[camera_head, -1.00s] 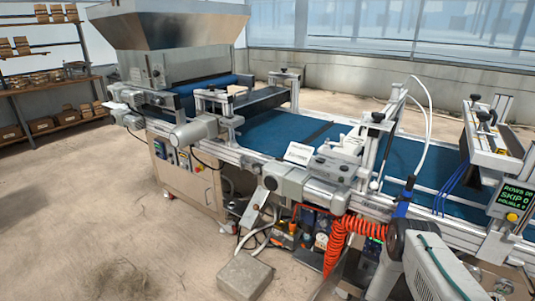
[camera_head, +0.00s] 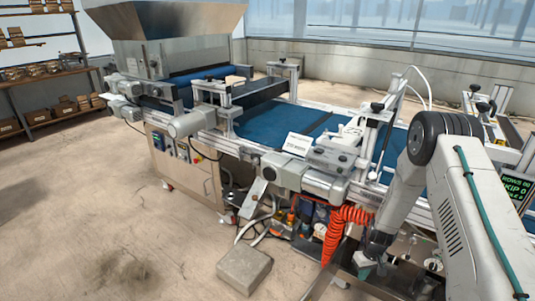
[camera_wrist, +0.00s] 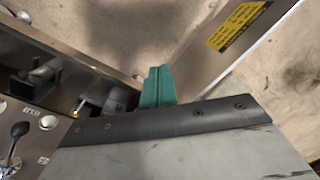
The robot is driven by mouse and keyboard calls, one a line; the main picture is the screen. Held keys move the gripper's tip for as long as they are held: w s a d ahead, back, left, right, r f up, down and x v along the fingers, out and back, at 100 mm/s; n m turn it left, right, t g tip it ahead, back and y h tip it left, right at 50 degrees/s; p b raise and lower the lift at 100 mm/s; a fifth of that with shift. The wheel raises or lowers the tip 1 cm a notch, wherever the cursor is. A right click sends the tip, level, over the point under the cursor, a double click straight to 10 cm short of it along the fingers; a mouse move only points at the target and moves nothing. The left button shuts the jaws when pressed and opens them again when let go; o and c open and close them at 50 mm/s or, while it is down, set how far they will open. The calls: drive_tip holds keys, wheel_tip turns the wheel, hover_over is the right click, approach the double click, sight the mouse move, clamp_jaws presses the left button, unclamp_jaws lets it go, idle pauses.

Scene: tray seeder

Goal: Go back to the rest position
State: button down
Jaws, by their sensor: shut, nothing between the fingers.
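My gripper (camera_head: 366,268) is low at the front of the seeder (camera_head: 300,165), in the lower right of the head view, pointing down. In the wrist view its green fingers (camera_wrist: 157,86) are together with nothing between them. Below the fingers in that view lies a grey surface with a black strip (camera_wrist: 190,119) along its edge. From this view I cannot tell whether the fingers touch the strip. My forearm covers part of the seeder's right end in the head view.
A knobbed lever (camera_wrist: 18,135) on a labelled panel is at the wrist view's left. A metal panel with a yellow label (camera_wrist: 238,25) is at its upper right. An orange coiled hose (camera_head: 345,225) hangs close to my gripper.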

drive_tip(key=s+a+r+m+g, duration=0.15)
drive_tip(key=s+r, duration=0.25)
drive_tip(key=r, duration=0.6)
drive_tip(key=s+a+r, duration=0.2)
drive_tip(key=s+r, duration=0.1)
drive_tip(key=r, duration=0.8)
drive_tip(key=s+a+r+m+g, duration=0.15)
drive_tip(key=s+r, duration=0.25)
drive_tip(key=r, duration=0.6)
drive_tip(key=s+a+r+t, duration=0.2)
drive_tip(key=s+r, duration=0.9)
drive_tip(key=s+a+r+t+h, duration=0.1)
drive_tip(key=s+r+t, duration=0.2)
drive_tip(key=s+r, duration=0.8)
drive_tip(key=shift+s+a+r, duration=0.2)
drive_tip(key=shift+s+a, duration=0.15)
drive_tip(key=shift+s, duration=0.05)
